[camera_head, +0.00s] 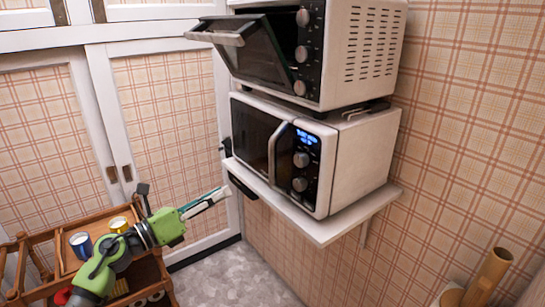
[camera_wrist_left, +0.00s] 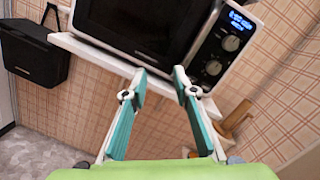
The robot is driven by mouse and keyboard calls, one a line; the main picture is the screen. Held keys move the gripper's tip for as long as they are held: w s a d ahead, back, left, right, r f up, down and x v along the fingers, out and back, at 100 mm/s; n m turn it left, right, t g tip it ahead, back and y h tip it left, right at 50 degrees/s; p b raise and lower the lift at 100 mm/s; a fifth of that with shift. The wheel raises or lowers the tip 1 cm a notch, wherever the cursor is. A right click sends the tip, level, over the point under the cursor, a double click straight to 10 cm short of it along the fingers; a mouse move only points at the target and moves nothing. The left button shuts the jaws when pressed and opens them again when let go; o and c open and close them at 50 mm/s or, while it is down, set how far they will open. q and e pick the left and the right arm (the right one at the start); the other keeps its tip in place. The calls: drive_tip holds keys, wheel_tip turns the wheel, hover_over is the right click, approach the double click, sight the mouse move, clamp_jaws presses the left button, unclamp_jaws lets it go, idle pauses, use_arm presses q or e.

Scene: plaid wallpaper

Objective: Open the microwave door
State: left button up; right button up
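The microwave (camera_head: 345,165) is white with a dark glass door, and it stands on a white shelf. Its door looks shut, with a curved silver handle (camera_head: 277,150) beside the blue-lit control panel. In the left wrist view the microwave (camera_wrist_left: 145,22) shows at the top, tilted, its panel at the right. My left gripper (camera_head: 223,192) is below and left of the microwave in the head view, apart from the handle. In the left wrist view its two teal-and-white fingers (camera_wrist_left: 160,82) are spread with nothing between them. My right gripper is not in either view.
The white shelf (camera_head: 330,230) juts out under the microwave. A toaster oven (camera_head: 365,50) sits above it with its door (camera_head: 245,50) tilted open. A wooden cart (camera_head: 35,240) with cans stands at lower left. A black box (camera_wrist_left: 35,50) hangs near the shelf.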

sight(270, 160)
use_arm(q)
drive_tip(key=s+d+r+m+g, duration=0.2)
drive_tip(key=s+d+r+m, duration=0.15)
drive_tip(key=r+m, duration=0.4)
drive_tip(key=p+x, duration=0.1)
drive_tip(key=x, duration=0.3)
drive_tip(key=p+x, duration=0.1)
drive_tip(key=x, duration=0.3)
drive_tip(key=p+x, duration=0.2)
drive_tip(key=x, duration=0.1)
drive_tip(key=shift+w+d+r, duration=0.25)
drive_tip(key=shift+d+r, duration=0.05)
drive_tip(key=shift+r, duration=0.1)
drive_tip(key=shift+w+d+f, duration=0.1)
drive_tip(key=shift+w+d, duration=0.25)
drive_tip(key=shift+d, duration=0.1)
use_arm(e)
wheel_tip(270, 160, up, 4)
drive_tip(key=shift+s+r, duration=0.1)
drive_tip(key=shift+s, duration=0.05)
use_arm(q)
clamp_jaws()
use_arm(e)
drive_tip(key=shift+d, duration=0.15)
